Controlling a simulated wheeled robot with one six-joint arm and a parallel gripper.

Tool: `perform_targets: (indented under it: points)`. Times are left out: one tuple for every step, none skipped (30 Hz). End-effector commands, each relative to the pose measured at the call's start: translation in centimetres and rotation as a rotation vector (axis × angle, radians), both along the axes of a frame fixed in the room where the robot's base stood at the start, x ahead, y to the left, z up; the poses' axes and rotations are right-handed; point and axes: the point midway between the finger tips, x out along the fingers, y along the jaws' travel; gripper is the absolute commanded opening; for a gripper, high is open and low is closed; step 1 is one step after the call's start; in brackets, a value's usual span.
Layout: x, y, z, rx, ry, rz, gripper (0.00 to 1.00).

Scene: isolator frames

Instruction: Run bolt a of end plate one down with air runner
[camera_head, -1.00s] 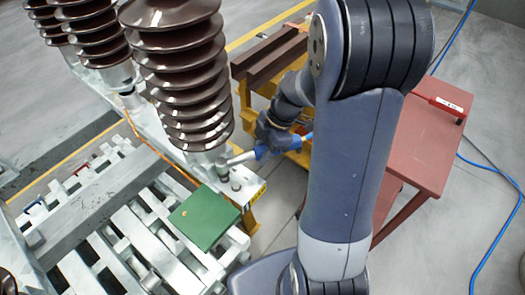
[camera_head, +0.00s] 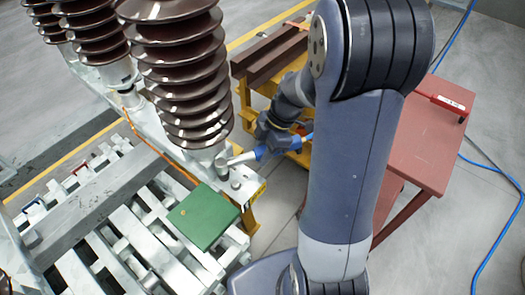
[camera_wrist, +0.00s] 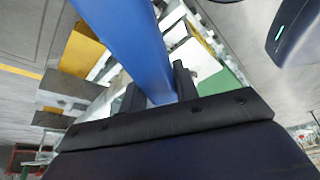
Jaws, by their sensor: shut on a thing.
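The air runner (camera_head: 262,152) has a blue body and a silver head. My gripper (camera_head: 272,146) is shut on its blue body, which also shows between the dark fingers in the wrist view (camera_wrist: 128,40). The runner lies nearly level, its head (camera_head: 222,161) pointing left at the foot of the nearest brown insulator. The pale end plate (camera_head: 250,184) is below the head. A bolt head (camera_head: 236,185) shows on the plate, just below and right of the runner's head. Whether the runner's socket sits on a bolt is too small to tell.
A green panel (camera_head: 203,217) lies on the pale slatted frame by the plate. The ribbed brown insulator (camera_head: 180,75) rises close beside the runner. A red table (camera_head: 425,140) stands at the right. A blue hose (camera_head: 492,165) runs over the open floor there.

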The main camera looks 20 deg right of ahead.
Motion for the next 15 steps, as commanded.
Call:
perform_targets:
  points:
    - [0.06, 0.0, -0.13, 0.0, -0.002, 0.0, 0.0]
    - [0.06, 0.0, -0.18, 0.0, -0.002, -0.001, 0.0]
    - [0.06, 0.0, -0.27, 0.0, -0.002, 0.0, 0.0]
    - [0.06, 0.0, -0.34, 0.0, -0.002, 0.0, 0.0]
    - [0.06, 0.0, -0.4, 0.0, -0.002, -0.001, 0.0]
    - [0.06, 0.0, -0.49, 0.0, -0.002, -0.001, 0.0]
    - [0.06, 0.0, -0.54, 0.0, -0.002, 0.0, 0.0]
    - [0.06, 0.0, -0.61, 0.0, -0.002, 0.0, 0.0]
    - [0.06, 0.0, -0.69, 0.0, -0.002, -0.001, 0.0]
    - [0.06, 0.0, -0.76, 0.0, -0.002, 0.0, 0.0]
    - [0.06, 0.0, -0.81, 0.0, -0.002, 0.0, 0.0]
    - [0.06, 0.0, -0.87, 0.0, -0.002, -0.001, 0.0]
    - [0.06, 0.0, -0.89, 0.0, -0.002, 0.0, 0.0]
    - [0.06, 0.0, -0.9, 0.0, -0.002, -0.001, 0.0]
    - [0.06, 0.0, -0.9, 0.0, -0.002, 0.0, 0.0]
